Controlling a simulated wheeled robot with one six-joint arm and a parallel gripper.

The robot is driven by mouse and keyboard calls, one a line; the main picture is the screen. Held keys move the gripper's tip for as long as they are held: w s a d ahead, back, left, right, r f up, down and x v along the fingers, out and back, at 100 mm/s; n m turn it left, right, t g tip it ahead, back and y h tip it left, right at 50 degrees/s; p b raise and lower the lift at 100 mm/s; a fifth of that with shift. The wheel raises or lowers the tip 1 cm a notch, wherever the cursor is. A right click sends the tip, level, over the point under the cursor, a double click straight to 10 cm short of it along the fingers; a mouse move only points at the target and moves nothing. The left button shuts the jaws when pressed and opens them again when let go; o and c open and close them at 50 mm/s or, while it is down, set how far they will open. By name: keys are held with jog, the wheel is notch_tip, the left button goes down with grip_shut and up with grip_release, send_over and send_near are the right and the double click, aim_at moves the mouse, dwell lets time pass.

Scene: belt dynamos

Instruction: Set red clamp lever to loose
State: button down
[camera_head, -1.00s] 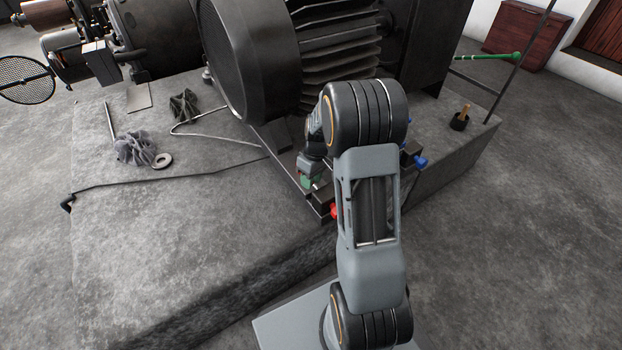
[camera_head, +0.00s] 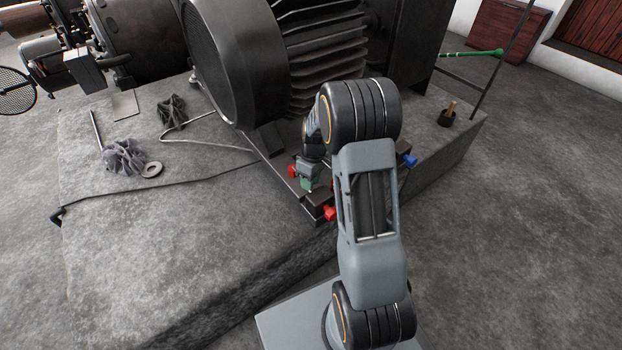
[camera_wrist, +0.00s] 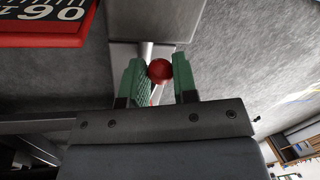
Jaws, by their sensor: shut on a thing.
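In the wrist view my gripper (camera_wrist: 158,82) has its green fingers on either side of a round red knob (camera_wrist: 159,71), the end of the red clamp lever. A pale metal rod (camera_wrist: 147,50) shows just behind the knob. In the head view my gripper (camera_head: 308,184) is low at the front corner of the motor's base, and the knob between its fingers cannot be made out. A red part (camera_head: 293,171) shows just left of the gripper and another red part (camera_head: 329,213) sits below right of it. The clamp's setting cannot be read.
The big finned motor (camera_head: 240,60) stands just behind my gripper. A blue part (camera_head: 410,160) is right of my arm. A red and black plate (camera_wrist: 45,20) is close by in the wrist view. Rags (camera_head: 124,157) and a ring (camera_head: 152,170) lie on the slab's left.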

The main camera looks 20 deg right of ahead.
jog(key=shift+w, duration=0.15)
jog(key=c, duration=1.2)
grip_release()
jog(key=shift+w, duration=0.1)
jog(key=shift+o, duration=1.4)
jog(key=shift+r, duration=0.1)
notch_tip(320, 180, up, 13)
jog(key=w+d+p, duration=0.1)
jog(key=d+p, duration=0.1)
jog(key=p, duration=0.3)
jog(key=shift+w+d+r, duration=0.15)
jog(key=shift+d+r, duration=0.05)
jog(key=s+a+r+m+t+p, duration=0.1)
jog(key=s+a+r+m+p, duration=0.1)
jog(key=s+r+p, duration=0.4)
jog(key=s+a+r+m+t+h+p, duration=0.1)
jog(key=s+a+r+p, duration=0.4)
jog(key=r+p, duration=0.9)
jog(key=s+a+r+m+t+p, duration=0.2)
jog(key=s+r+p, duration=0.5)
jog(key=r, duration=1.2)
jog(key=a+m+p, duration=0.1)
jog(key=p, duration=0.1)
jog(key=shift+s+a+t+h+p, duration=0.25)
jog(key=shift+s+t+h+p, duration=0.05)
jog(key=shift+t+h+p, duration=0.1)
